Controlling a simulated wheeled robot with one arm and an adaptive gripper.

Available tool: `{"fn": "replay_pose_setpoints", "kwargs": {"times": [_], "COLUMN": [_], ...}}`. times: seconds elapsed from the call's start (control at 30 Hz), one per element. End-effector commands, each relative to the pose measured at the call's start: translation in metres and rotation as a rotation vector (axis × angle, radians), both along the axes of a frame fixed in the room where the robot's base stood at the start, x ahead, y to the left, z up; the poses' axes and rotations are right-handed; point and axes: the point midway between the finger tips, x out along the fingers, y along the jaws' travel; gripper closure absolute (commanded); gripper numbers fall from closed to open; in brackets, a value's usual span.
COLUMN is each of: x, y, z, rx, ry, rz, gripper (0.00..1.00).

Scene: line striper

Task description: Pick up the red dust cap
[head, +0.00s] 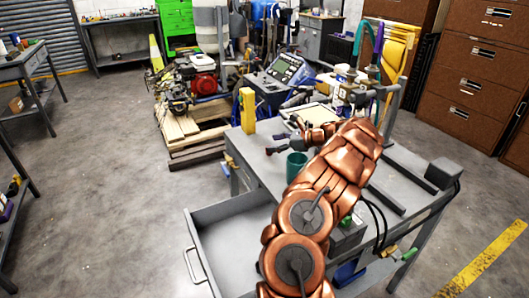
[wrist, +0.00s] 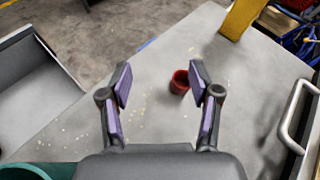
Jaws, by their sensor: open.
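The red dust cap (wrist: 179,82) is a small round cup-like piece on the grey cart top (wrist: 150,130). In the wrist view it shows between the fingertips, closer to the right finger. My gripper (wrist: 160,82) is open, with its purple-padded fingers apart on either side of the cap in the picture. I cannot tell its exact height above the top. In the head view my gripper (head: 277,144) is over the cart top, and I cannot make out the cap there.
A green cup (head: 297,165) stands close to my gripper; its rim shows in the wrist view (wrist: 25,171). A yellow block (head: 247,110) stands at the cart's far corner. An open drawer (head: 222,212) juts out left. A grey handle (wrist: 295,115) is at right.

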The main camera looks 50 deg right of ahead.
Motion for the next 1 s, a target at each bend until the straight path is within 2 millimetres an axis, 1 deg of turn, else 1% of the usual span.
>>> {"fn": "replay_pose_setpoints", "kwargs": {"times": [0.03,0.1,0.2,0.27,0.5,0.73,0.87,1.0], "x": [-0.008,-0.015,-0.022,-0.021,0.001,0.015,0.031,0.045], "y": [-0.014,-0.028,-0.039,-0.041,-0.032,-0.026,-0.019,-0.016], "z": [-0.014,-0.027,-0.038,-0.041,-0.046,-0.049,-0.051,-0.061], "rx": [0.013,0.03,0.045,0.048,0.049,0.05,0.047,0.047], "ry": [0.007,0.012,0.015,0.016,0.016,0.016,0.017,0.02], "rz": [-0.035,-0.07,-0.101,-0.109,-0.103,-0.102,-0.104,-0.107], "gripper": [0.37,0.37,0.37,0.37,0.37,0.37,0.37,0.37]}}
